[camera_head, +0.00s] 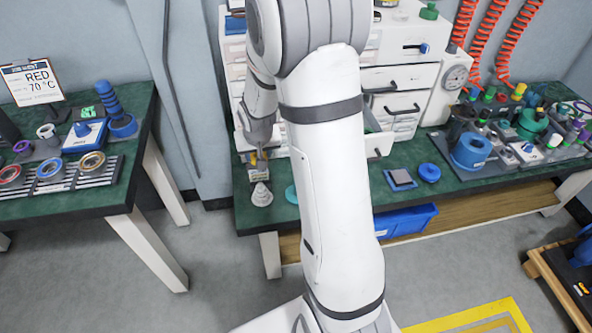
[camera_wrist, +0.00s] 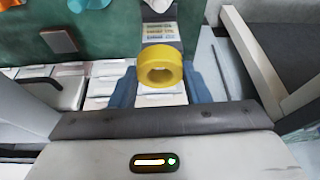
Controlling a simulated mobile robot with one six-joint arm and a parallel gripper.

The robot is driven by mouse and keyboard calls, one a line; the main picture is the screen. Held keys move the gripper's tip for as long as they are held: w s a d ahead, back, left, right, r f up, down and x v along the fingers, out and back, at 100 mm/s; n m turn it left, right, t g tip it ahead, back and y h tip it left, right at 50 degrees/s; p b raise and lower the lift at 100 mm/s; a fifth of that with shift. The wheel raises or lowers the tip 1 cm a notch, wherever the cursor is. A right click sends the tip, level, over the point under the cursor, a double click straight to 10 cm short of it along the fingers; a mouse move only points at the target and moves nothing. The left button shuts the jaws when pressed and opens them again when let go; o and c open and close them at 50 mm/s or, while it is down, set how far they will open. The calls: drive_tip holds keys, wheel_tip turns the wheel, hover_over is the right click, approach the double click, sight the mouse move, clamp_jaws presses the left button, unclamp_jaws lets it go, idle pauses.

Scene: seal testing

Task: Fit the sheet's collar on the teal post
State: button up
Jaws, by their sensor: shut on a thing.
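My gripper (camera_wrist: 160,88) is shut on the yellow collar (camera_wrist: 161,72), with a blue finger on each side of it. A teal piece (camera_head: 291,194), apparently the teal post, stands right of the cone. My arm hides most of it, and its height cannot be seen.
A white drawer cabinet (camera_head: 405,78) stands behind, with a drawer pulled out close to my gripper. Crowded fixtures fill the far right.

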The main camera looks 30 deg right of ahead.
drive_tip(key=s+d+f+m+b, duration=0.1)
drive_tip(key=s+d+b, duration=0.1)
drive_tip(key=d, duration=0.1)
drive_tip(key=s+d+m+h+b, duration=0.1)
drive_tip(key=d+m+b, duration=0.1)
drive_tip(key=d, duration=0.1)
drive_tip(key=s+d+f+m+h+b, duration=0.1)
drive_tip(key=s+d+m+b, duration=0.1)
drive_tip(key=d+b, duration=0.1)
drive_tip(key=shift+s+d+f+g, duration=0.1)
drive_tip(key=shift+s+f+g, duration=0.2)
drive_tip(key=shift+f, duration=0.05)
drive_tip(key=shift+f+b, duration=2)
drive_tip(key=shift+s, duration=0.1)
drive_tip(key=shift+f+b, duration=1.9)
drive_tip(key=shift+b, duration=0.3)
drive_tip(key=o, duration=1.2)
drive_tip(key=shift+r, duration=0.1)
